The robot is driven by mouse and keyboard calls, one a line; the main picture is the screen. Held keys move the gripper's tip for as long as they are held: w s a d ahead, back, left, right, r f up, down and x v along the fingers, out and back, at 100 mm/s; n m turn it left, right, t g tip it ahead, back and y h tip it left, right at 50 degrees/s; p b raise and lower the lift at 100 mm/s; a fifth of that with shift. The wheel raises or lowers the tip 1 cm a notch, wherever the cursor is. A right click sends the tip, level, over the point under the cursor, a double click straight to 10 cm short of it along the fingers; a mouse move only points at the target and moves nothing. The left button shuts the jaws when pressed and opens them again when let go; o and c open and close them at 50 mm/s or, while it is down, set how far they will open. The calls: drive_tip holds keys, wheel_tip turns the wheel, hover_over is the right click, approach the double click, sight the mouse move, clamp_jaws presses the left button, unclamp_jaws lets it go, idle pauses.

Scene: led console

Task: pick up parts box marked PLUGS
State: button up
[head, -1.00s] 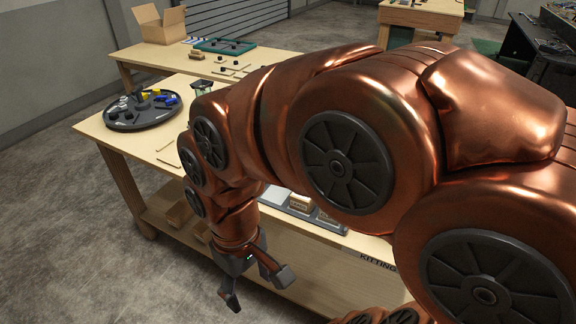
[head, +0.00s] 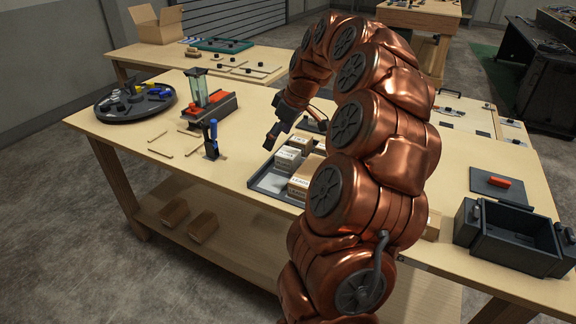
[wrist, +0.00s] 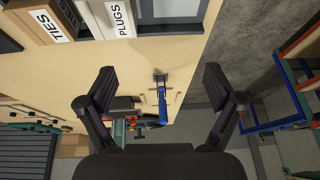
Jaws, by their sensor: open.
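The parts box marked PLUGS (wrist: 117,20) is pale, and its label is readable at the top edge of the wrist view, partly cut off. A brown box marked TIES (wrist: 55,22) stands to its left. In the head view several parts boxes, including a pale one (head: 288,159), stand in a dark tray (head: 262,186); I cannot read PLUGS there. My gripper (head: 279,123) is above the table, just up and left of the tray. In the wrist view its fingers (wrist: 157,82) are spread with nothing between them.
A blue-handled tool in a black stand (head: 211,146) and a red-and-grey fixture (head: 209,106) stand left of the tray. A round dark tray (head: 115,115) holds small parts. An open dark case (head: 510,238) sits at the right. Bare tabletop lies between the stand and tray.

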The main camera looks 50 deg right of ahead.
approach(288, 152)
drive_tip(key=shift+w+a+f, duration=0.25)
drive_tip(key=shift+a+f, duration=0.05)
drive_tip(key=shift+f, duration=0.3)
drive_tip(key=shift+w+a+f, duration=0.25)
drive_tip(key=shift+f, duration=0.3)
drive_tip(key=shift+d+p+x, duration=0.15)
drive_tip(key=shift+p+x, duration=0.2)
drive_tip(key=shift+x, duration=1.55)
drive_tip(key=shift+d+p+x, duration=0.15)
drive_tip(key=shift+p+x, duration=0.15)
drive_tip(key=shift+x, duration=1.6)
drive_tip(key=shift+s, duration=0.1)
drive_tip(key=c, duration=1.3)
